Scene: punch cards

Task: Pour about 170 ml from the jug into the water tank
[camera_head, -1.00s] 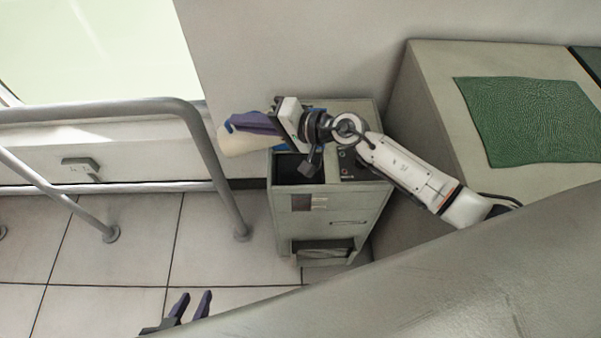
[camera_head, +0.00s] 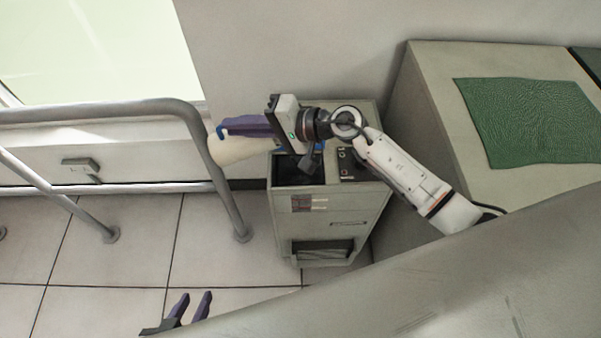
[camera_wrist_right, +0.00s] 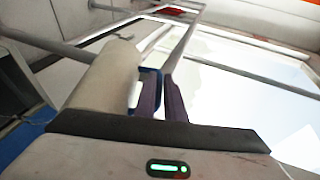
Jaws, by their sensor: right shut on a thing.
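The cream jug (camera_head: 233,150) has a blue handle and hangs left of the grey cabinet's top. My right gripper (camera_head: 225,130) is shut on the handle with its purple fingers. In the right wrist view the jug body (camera_wrist_right: 103,80) is left of the fingers, with the blue handle (camera_wrist_right: 149,76) beside them. The jug looks tilted, its lower right end near the cabinet. Its mouth and any water are not clear. A blue part (camera_head: 322,146) on the cabinet top, possibly the water tank, is mostly hidden by my right gripper. My left gripper (camera_head: 192,306) is open and empty, low in the head view.
The grey cabinet (camera_head: 335,222) has a dark opening (camera_head: 292,170) in its top and a slot low in front. A metal railing (camera_head: 205,160) stands close to the jug's left. A counter with a green mat (camera_head: 530,122) is at the right. Tiled floor lies clear in front.

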